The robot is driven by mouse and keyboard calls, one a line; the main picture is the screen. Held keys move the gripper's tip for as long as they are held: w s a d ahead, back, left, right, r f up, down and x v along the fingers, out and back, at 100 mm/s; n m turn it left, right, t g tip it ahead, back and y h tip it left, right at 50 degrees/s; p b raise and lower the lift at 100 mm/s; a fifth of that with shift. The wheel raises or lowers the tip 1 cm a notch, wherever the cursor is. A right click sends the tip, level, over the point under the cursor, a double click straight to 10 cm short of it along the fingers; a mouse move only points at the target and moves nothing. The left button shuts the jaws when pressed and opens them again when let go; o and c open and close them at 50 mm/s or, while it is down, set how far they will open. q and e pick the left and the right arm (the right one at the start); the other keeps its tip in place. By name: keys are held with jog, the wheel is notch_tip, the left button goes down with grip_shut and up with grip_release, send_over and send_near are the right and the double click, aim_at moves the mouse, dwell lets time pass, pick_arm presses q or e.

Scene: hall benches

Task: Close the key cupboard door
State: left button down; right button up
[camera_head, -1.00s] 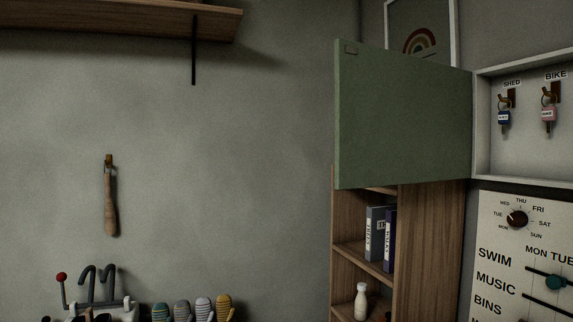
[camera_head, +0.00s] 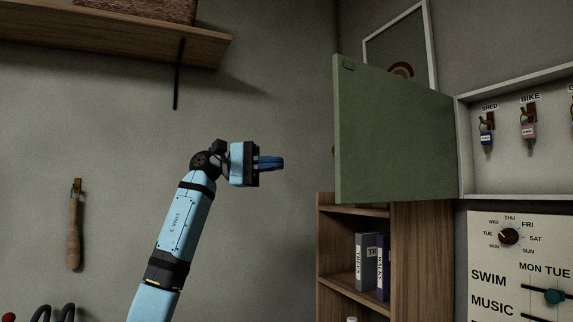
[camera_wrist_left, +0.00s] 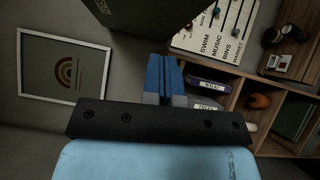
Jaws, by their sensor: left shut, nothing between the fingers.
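The key cupboard door (camera_head: 392,137) is a green panel standing open to the left of the white key cupboard (camera_head: 464,150). Keys hang inside on hooks, a blue-tagged one (camera_head: 487,133) under SHED and a pink-tagged one (camera_head: 528,130) under BIKE. My left gripper (camera_head: 276,163) is shut and empty, to the left of the door's free edge and apart from it. In the left wrist view the shut blue fingers (camera_wrist_left: 163,75) show, with a dark panel (camera_wrist_left: 150,30), likely the door, beyond them. My right gripper is not in view.
A wooden shelf unit (camera_head: 420,250) with binders (camera_head: 368,260) stands below the door. A framed rainbow picture (camera_head: 400,45) hangs behind the door. A planner board (camera_head: 520,265) is below the cupboard. A wall shelf (camera_head: 120,35) is upper left. The wall between shelf and door is clear.

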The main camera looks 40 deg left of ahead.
pick_arm(q)
jog(key=w+d+r+y+p, duration=0.1)
jog(key=w+d+p, duration=0.1)
jog(key=d, duration=0.8)
jog(key=shift+w+d+r+m+t, duration=0.2)
jog(key=shift+w+r+m+t, duration=0.05)
jog(key=shift+w+m+t, duration=0.1)
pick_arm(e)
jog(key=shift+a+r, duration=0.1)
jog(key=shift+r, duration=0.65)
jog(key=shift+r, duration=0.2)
